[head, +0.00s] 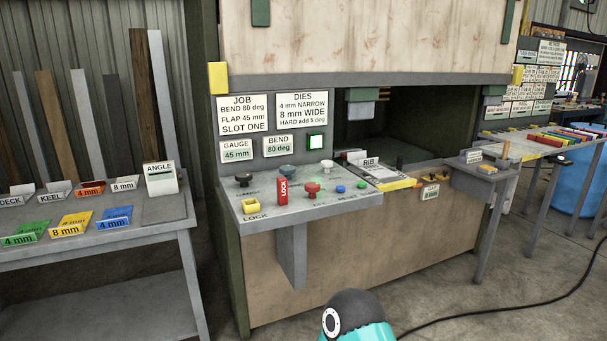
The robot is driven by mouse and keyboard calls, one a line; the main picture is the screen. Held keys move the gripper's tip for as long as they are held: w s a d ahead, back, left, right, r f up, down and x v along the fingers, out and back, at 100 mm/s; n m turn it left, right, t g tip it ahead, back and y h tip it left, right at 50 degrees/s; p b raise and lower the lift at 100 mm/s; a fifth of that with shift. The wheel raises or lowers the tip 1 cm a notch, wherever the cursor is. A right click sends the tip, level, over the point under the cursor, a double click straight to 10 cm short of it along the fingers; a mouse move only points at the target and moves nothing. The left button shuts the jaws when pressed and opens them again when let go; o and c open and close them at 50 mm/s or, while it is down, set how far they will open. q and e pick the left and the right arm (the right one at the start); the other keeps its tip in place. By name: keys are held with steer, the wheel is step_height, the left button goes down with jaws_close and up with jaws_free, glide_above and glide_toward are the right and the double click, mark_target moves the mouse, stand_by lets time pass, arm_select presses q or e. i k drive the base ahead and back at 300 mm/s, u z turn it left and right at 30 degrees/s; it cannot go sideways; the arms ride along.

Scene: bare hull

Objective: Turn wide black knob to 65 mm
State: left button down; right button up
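A black knob (243,180) with a wide cap stands at the left of the sloped grey control panel (345,205). A second dark, grey-green knob (286,172) stands to its right. The lettering beside the knobs is too small to read. The gauge display (237,151) on the upright panel above reads 45 mm. The bend display (278,146) beside it reads 80 deg. Neither of my grippers is in view, and nothing touches the knobs.
The panel also carries a yellow lock socket (251,205), a red LOCK tag (282,191), a red knob (311,189) and blue buttons. The job sign (243,114) reads FLAP 45 mm. A table (100,230) with labelled trays stands left. A black cable (500,312) crosses the floor.

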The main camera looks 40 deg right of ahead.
mark_target(243, 177)
steer(key=z, duration=0.55)
steer(key=k, duration=0.55)
steer(key=z, duration=0.3)
steer(key=i, duration=1.6)
steer(key=u, duration=0.4)
